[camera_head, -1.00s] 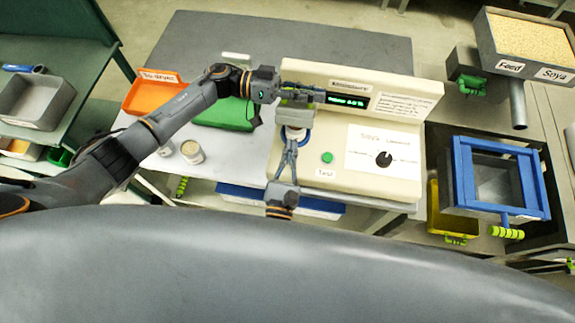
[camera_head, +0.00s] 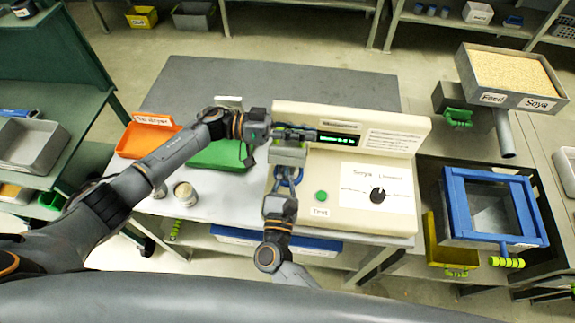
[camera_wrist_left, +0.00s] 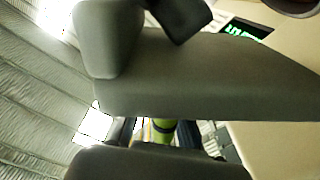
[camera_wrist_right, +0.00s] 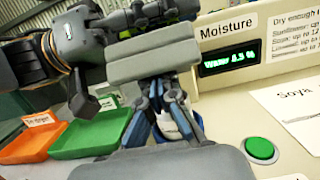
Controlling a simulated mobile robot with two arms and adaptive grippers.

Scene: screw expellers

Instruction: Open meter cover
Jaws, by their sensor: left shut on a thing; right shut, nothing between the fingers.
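The cream moisture meter (camera_head: 345,170) stands on the table, with a lit display, a dial and a green button. A pale cup with a blue rim (camera_wrist_right: 193,124) is partly hidden behind the right fingers.
Left of the meter are a green tray (camera_head: 218,154), an orange tray (camera_head: 140,143) and a tin (camera_head: 187,194). Right of it stand a blue-framed box (camera_head: 455,205) and a feed hopper (camera_head: 558,102). The grey tabletop behind (camera_head: 215,82) is clear.

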